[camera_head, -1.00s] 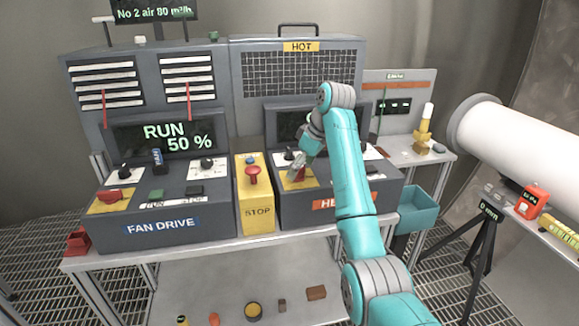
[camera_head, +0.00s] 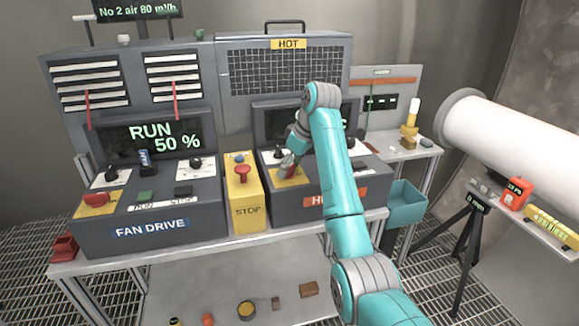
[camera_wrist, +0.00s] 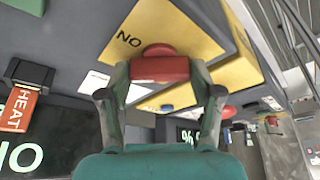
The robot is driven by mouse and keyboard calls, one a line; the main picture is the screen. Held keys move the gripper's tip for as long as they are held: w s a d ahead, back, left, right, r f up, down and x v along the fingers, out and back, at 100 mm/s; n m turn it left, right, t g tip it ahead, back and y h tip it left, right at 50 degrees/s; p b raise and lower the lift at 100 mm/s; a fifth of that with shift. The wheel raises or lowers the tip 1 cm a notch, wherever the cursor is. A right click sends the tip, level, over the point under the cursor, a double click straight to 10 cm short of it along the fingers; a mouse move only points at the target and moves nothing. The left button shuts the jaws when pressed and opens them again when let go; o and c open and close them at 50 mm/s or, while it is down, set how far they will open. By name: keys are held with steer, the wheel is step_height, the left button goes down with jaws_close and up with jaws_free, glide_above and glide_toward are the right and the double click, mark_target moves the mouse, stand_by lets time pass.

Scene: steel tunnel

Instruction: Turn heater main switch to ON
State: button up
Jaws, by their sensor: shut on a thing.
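The heater main switch is a red handle (camera_wrist: 160,68) on a yellow plate, seen close up in the wrist view. Large black letters on the plate, reading ON upside down, stand just left of the handle. My gripper (camera_wrist: 160,76) has one finger on each side of the red handle and is shut on it. In the head view my gripper (camera_head: 288,163) reaches down to the yellow plate (camera_head: 297,181) at the left of the heater console (camera_head: 305,211). There my gripper hides most of the handle, and my arm covers part of the console's screen and orange label.
The yellow STOP box (camera_head: 248,212) with a red button (camera_head: 242,173) stands just left of the heater console. The fan drive console (camera_head: 150,230), showing RUN 50 %, is further left. A teal bin (camera_head: 407,207) hangs at right. A white pipe (camera_head: 500,125) is beyond.

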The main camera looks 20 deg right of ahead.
steer(key=m+t+h, duration=0.1)
steer(key=m, duration=0.3)
steer(key=shift+a, duration=0.15)
steer(key=shift+s+f+m+h, duration=0.1)
steer(key=shift+m+h, duration=0.9)
steer(key=shift+m, duration=1.2)
steer(key=o, duration=1.1)
steer(key=shift+o, duration=0.2)
